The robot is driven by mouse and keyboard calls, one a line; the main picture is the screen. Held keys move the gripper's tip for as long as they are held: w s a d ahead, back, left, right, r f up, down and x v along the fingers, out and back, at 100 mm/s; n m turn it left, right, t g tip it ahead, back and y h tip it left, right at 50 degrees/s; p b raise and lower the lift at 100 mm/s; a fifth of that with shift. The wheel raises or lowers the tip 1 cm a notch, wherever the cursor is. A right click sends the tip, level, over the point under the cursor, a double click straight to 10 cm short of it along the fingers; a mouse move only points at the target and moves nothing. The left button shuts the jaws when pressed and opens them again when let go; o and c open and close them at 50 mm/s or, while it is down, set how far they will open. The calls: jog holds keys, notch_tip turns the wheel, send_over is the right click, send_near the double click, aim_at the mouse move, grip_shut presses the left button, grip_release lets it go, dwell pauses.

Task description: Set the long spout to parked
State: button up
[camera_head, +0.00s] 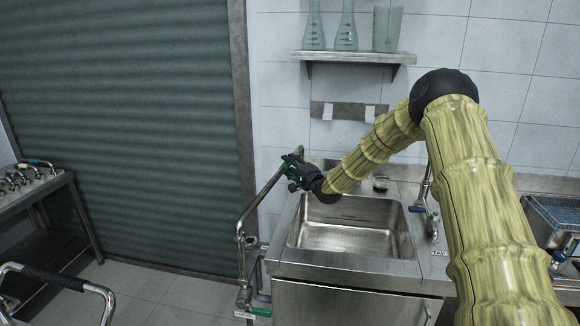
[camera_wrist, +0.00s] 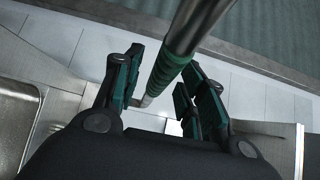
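The long spout (camera_head: 264,192) is a metal pipe. It rises from a jointed upright at the left of the sink and slants up and right toward the sink's back left corner. My gripper (camera_head: 292,168) is at its upper end. In the wrist view the spout (camera_wrist: 195,25) has a green ribbed sleeve (camera_wrist: 170,68) that passes between the fingertips of my gripper (camera_wrist: 158,88). The fingers are apart, with a visible gap between the left finger and the sleeve. The right finger is close to the sleeve; whether it touches is unclear.
The steel sink (camera_head: 350,238) lies right of the spout, with a tap (camera_head: 430,215) at its right. A shelf (camera_head: 355,57) with glassware hangs above. A shutter door (camera_head: 120,120) stands at left, a side table (camera_head: 40,190) before it. A basin (camera_head: 553,215) is at right.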

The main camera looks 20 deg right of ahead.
jog(key=shift+w+a, duration=0.2)
jog(key=shift+a, duration=0.1)
jog(key=s+d, duration=0.2)
jog(key=s, duration=1)
